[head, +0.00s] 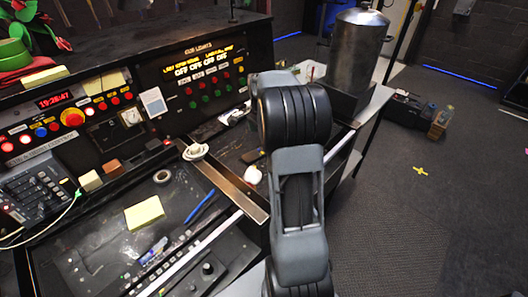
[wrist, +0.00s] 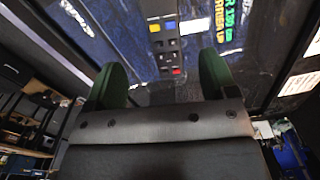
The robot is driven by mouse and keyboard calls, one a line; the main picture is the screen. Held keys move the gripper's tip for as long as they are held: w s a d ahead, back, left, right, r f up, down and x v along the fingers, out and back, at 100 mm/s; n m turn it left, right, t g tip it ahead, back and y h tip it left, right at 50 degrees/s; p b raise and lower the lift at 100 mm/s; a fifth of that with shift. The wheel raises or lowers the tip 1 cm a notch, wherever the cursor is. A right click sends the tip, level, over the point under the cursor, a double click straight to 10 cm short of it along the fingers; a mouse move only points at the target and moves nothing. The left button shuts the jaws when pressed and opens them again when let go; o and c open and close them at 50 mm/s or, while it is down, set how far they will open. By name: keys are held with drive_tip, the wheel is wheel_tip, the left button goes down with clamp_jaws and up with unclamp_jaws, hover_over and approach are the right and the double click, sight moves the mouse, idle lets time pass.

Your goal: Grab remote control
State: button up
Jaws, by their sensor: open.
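In the wrist view the two dark green fingers of my gripper (wrist: 161,80) stand wide apart with nothing between them. In the head view my arm rises through the middle and hides the fingers. I cannot pick out a remote control for certain in either view. In the wrist view, a group of yellow, blue, grey and red buttons (wrist: 166,45) shows beyond the fingertips; I cannot tell whether it belongs to a remote or a panel.
A black console (head: 85,255) fills the left, with a yellow note pad (head: 144,213), a blue pen (head: 201,208) and a tape roll (head: 162,176) on it. A lit cue panel (head: 207,77) stands behind. A metal canister (head: 354,50) is at back right. Open carpet (head: 420,220) lies right.

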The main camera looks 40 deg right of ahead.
sight(261, 151)
drive_tip(key=shift+w+f+p, duration=0.15)
drive_tip(key=shift+f+p, duration=0.2)
drive_tip(key=shift+f, duration=3.75)
drive_tip(key=c, duration=1)
drive_tip(key=shift+c, duration=0.3)
drive_tip(key=shift+r, duration=0.15)
